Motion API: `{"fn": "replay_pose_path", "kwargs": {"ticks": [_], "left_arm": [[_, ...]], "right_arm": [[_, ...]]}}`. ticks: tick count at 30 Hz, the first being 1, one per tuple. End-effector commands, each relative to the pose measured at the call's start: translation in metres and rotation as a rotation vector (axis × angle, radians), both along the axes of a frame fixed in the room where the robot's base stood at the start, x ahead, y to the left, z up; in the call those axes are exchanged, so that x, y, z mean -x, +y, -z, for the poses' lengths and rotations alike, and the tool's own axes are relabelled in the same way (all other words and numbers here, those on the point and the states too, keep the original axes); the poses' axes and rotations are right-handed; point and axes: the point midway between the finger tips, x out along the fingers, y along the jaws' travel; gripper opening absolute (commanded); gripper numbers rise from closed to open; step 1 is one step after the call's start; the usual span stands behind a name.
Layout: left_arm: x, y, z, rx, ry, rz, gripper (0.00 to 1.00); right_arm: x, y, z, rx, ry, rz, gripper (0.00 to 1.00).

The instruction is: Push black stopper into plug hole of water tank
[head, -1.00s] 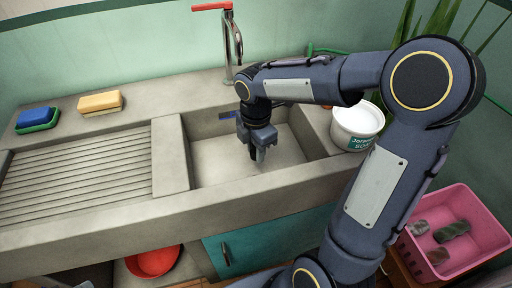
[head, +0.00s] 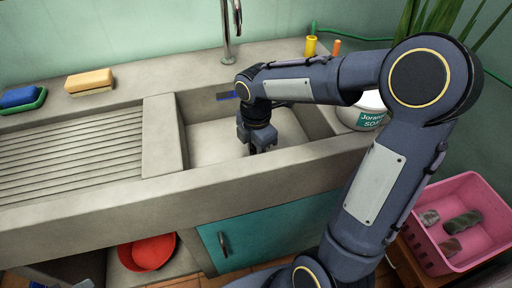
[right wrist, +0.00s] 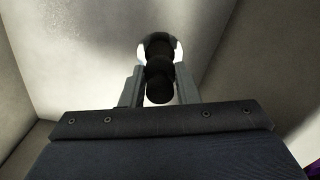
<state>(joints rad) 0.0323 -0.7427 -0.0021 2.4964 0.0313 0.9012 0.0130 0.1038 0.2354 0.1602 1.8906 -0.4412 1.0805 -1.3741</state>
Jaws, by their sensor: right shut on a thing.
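My right gripper (head: 262,148) reaches down into the basin of the grey stone water tank (head: 345,158). In the right wrist view its two fingers (right wrist: 160,88) are closed on the black stopper (right wrist: 158,66), a dark piece with rounded, stacked sections. A bright metal ring, apparently the plug hole (right wrist: 174,44), shows around the stopper's far end. I cannot tell whether the stopper sits in the hole or just above it. In the head view the stopper and hole are hidden by my gripper and the front rim. My left gripper is in neither view.
Basin walls rise close around my right gripper. A tap (head: 227,40) stands behind the basin. A white soap tub (head: 366,115) stands at the right. A ribbed drainboard (head: 70,150) and sponges (head: 90,80) are at the left. A pink crate (head: 468,195) is lower right.

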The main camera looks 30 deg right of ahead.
Motion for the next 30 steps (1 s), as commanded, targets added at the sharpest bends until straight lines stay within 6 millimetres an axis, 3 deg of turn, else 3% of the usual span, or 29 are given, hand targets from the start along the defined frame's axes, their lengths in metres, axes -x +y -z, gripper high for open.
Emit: {"fn": "replay_pose_path", "kwargs": {"ticks": [13,28,29,30], "left_arm": [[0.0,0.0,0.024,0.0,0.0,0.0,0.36],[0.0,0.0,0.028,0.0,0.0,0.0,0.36],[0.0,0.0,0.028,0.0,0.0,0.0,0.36],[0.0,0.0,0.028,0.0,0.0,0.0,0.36]], "right_arm": [[0.0,0.0,0.038,0.0,0.001,0.0,0.06],[0.002,0.0,0.049,-0.001,0.008,0.001,0.06],[0.002,0.0,0.049,-0.001,0.008,0.001,0.29],[0.002,0.0,0.049,-0.001,0.009,0.001,0.35]]}}
